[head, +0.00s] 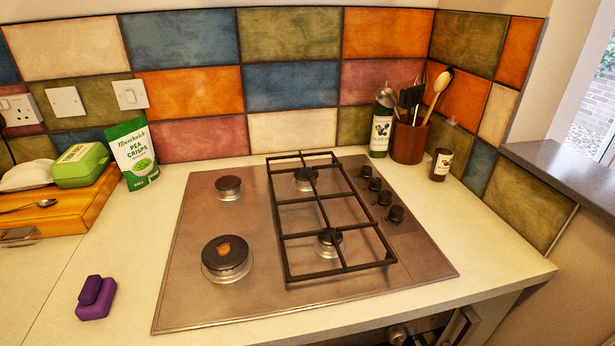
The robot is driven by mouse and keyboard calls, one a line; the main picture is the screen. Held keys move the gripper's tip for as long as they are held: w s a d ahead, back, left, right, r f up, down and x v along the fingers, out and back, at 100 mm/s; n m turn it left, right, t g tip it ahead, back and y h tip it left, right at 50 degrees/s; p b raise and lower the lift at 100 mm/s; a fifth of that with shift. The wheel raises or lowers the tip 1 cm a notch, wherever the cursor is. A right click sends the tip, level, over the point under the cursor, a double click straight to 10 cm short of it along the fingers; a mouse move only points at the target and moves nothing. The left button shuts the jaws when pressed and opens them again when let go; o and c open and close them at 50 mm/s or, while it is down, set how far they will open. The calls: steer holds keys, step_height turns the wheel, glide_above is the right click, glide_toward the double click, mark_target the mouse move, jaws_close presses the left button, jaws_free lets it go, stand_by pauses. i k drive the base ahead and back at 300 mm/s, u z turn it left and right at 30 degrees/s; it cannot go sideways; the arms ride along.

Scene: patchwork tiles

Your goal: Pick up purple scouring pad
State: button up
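The purple scouring pad (96,298) lies on the pale worktop in the head view, at the lower left. It looks like a small block with a darker raised layer on its left part. It stands apart from other things, left of the hob's front left corner. My gripper is not in view.
The steel hob (180,288) with a black pan grate (283,232) fills the middle. An orange wooden box (85,213) with a green container (80,166) and a spoon (30,207) stands behind the pad. The worktop around the pad is clear.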

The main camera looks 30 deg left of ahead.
mark_target(95, 299)
steer(key=u, duration=2.4)
